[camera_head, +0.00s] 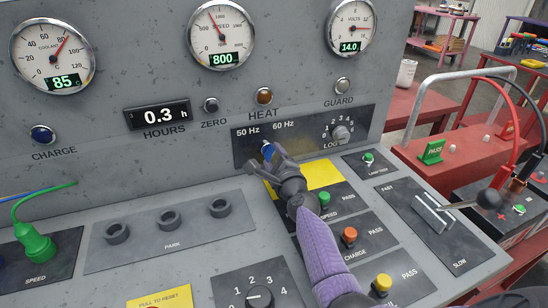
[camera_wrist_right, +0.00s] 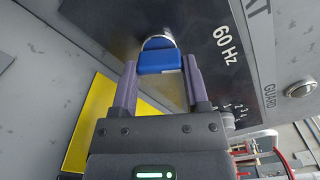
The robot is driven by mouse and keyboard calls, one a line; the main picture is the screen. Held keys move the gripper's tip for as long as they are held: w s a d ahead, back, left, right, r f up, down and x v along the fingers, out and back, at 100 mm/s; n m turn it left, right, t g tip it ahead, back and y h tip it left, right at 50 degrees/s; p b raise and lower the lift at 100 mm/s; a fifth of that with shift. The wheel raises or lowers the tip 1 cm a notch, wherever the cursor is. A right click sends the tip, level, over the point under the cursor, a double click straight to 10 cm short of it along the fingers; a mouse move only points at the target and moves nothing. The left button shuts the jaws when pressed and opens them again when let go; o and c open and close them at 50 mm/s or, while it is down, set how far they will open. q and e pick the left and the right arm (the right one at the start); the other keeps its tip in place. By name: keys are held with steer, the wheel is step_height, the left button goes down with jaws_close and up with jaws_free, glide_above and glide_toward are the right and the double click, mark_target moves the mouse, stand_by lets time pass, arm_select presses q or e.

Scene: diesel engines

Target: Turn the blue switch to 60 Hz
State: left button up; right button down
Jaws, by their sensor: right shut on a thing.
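The blue switch (camera_head: 267,149) is on the dark panel below the 50 Hz and 60 Hz labels, roughly between them. My right gripper (camera_head: 270,157) reaches it from the lower right and is shut on it. In the right wrist view the blue switch (camera_wrist_right: 160,61) sits between the two fingers of my right gripper (camera_wrist_right: 161,70), with the 60 Hz label (camera_wrist_right: 225,46) to its right. The gripper partly hides the switch in the head view, so its exact setting cannot be told. My left gripper is not in view.
A yellow plate (camera_head: 322,174) lies just below the switch. The load knob (camera_head: 341,133) is to the right. Green, orange and yellow buttons line the console near my right arm. A lever (camera_head: 487,199) is at the right. Gauges (camera_head: 222,36) are above.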

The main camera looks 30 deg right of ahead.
steer(key=shift+f+m, duration=0.1)
steer(key=shift+m, duration=0.5)
steer(key=shift+c, duration=0.4)
jaws_free()
steer(key=shift+s+a, duration=0.1)
steer(key=shift+s, duration=0.25)
steer(key=p+v, duration=0.3)
steer(key=v, duration=0.6)
steer(key=shift+s, duration=0.2)
